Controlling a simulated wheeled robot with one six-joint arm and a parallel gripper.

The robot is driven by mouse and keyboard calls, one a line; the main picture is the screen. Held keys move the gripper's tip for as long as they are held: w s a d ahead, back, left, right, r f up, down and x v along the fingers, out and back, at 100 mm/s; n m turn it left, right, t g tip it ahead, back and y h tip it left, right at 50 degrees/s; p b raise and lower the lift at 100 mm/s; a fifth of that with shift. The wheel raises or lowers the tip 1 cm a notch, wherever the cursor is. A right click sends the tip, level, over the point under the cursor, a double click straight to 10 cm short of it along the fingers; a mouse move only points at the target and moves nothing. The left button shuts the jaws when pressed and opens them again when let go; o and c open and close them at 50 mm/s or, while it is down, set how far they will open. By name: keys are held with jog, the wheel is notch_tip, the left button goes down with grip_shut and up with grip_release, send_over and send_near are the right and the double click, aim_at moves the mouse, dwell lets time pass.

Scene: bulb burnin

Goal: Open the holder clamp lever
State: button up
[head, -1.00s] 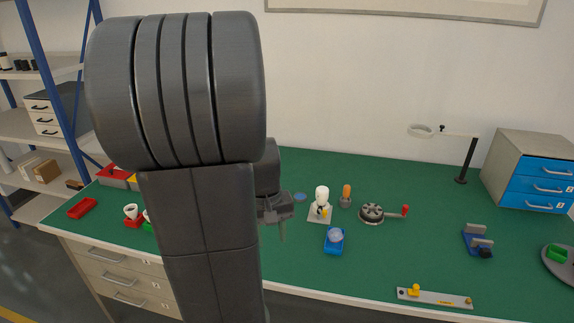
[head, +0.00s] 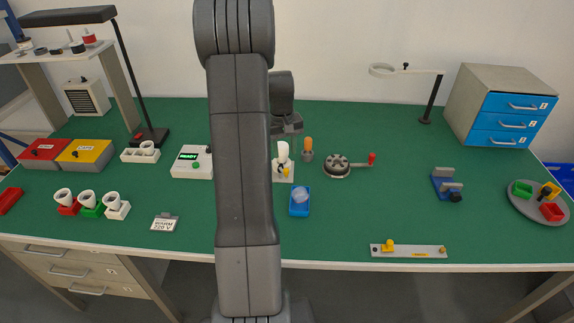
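A round grey holder (head: 336,167) stands on the green bench right of centre. A lever (head: 360,166) sticks out from it to the right and ends in a red knob (head: 371,158). My gripper (head: 287,132) hangs left of and behind this holder, apart from the lever. Its fingers are small and partly hidden, so I cannot tell whether it is open or shut. Just below it in the picture, a white upright piece with a yellow part (head: 284,165) stands on a pale base. Which of these the task calls the clamp lever is not marked.
An orange-topped piece (head: 308,148) stands left of the holder, and a blue tray (head: 300,207) in front. A blue vise-like fixture (head: 446,190), a ring on a black stand (head: 428,103) and a drawer cabinet (head: 503,103) are to the right. Green bench between holder and fixture is clear.

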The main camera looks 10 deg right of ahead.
aim_at(286, 169)
jog(key=f, duration=0.4)
jog(key=f+p, duration=0.1)
jog(key=f, duration=0.2)
jog(key=shift+d+f, duration=0.2)
jog(key=shift+f, duration=0.2)
grip_shut()
